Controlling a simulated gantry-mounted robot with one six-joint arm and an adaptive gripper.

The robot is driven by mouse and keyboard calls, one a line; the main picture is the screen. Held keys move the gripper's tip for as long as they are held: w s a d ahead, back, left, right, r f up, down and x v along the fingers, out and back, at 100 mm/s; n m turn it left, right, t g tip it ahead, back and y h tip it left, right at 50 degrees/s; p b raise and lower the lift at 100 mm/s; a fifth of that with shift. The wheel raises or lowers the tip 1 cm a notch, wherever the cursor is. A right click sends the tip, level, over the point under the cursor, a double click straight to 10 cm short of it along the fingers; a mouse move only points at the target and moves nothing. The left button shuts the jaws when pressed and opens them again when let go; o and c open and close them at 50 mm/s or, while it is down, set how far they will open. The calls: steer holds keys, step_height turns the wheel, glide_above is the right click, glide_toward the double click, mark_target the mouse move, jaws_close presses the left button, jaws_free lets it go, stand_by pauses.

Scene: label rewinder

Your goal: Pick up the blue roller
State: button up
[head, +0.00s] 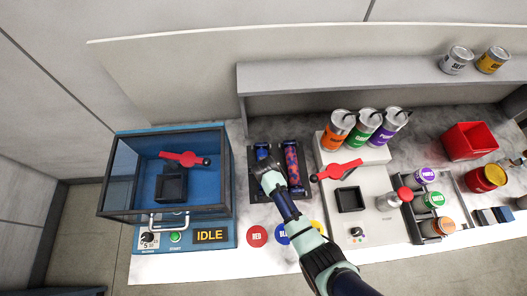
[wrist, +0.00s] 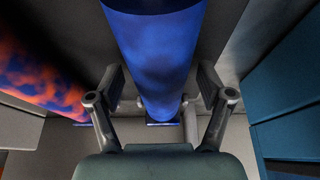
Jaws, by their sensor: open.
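The blue roller (wrist: 153,58) runs lengthwise through the middle of the wrist view. My gripper (wrist: 160,78) is open, with one finger on each side of the roller. A gap shows between the roller and each finger, so it is not clamped. In the head view, my gripper (head: 267,164) is over the dark tray (head: 257,196) and hides most of the blue roller (head: 262,151), whose far end shows.
A red-and-blue patterned roller (head: 292,165) lies in the tray to the right; it also shows at left in the wrist view (wrist: 38,62). A blue machine (head: 150,222) reading IDLE stands left. A grey-white machine (head: 380,222) with a red lever (head: 337,170) stands right.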

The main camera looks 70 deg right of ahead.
steer(key=shift+c, duration=0.3)
jaws_close()
steer(key=shift+r, duration=0.1)
